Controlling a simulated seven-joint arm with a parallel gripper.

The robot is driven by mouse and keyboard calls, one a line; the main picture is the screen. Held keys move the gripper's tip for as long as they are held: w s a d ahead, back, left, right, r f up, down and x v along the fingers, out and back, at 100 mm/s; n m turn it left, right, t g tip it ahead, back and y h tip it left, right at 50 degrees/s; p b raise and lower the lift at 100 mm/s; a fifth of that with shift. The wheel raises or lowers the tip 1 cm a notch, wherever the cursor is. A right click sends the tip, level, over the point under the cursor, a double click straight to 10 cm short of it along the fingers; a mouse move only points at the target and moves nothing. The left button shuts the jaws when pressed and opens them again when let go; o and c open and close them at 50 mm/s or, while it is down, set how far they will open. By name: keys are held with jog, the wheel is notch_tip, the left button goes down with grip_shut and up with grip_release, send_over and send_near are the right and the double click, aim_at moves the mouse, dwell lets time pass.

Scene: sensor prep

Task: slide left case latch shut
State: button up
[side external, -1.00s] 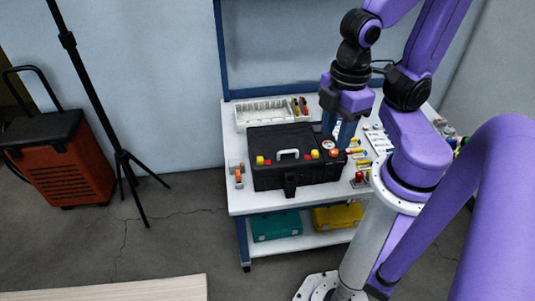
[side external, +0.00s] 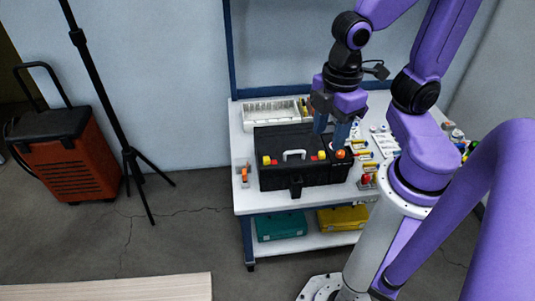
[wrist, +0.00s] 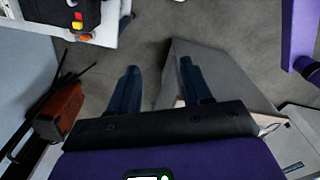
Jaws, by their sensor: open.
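The black case (side external: 298,178) stands closed on the bench, with a white handle (side external: 293,154) at the middle of its lid. A yellow and red latch part (side external: 267,160) is left of the handle, and a similar red and yellow one (side external: 321,155) is right of it. My gripper (side external: 331,138) is open and empty, above the right part of the case, apart from the left latch. In the wrist view my two blue fingers (wrist: 163,88) are spread with floor beyond them. A corner of the case (wrist: 45,12) shows there at top left, with one yellow and red latch part (wrist: 77,22).
An orange knob (side external: 340,154) is by the case's right end. A white tray (side external: 270,113) lies behind it, small parts to its right. An orange-topped item (side external: 245,174) is at its left. Teal (side external: 282,225) and yellow (side external: 342,217) boxes sit on the lower shelf.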

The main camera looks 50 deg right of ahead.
jog(key=w+f+n, duration=0.3)
jog(key=w, duration=0.5)
jog(key=n, duration=1)
send_over(267, 158)
notch_tip(267, 158, down, 13)
notch_tip(267, 158, down, 16)
jog(key=shift+a+f, duration=0.1)
jog(key=shift+f, duration=0.15)
grip_shut()
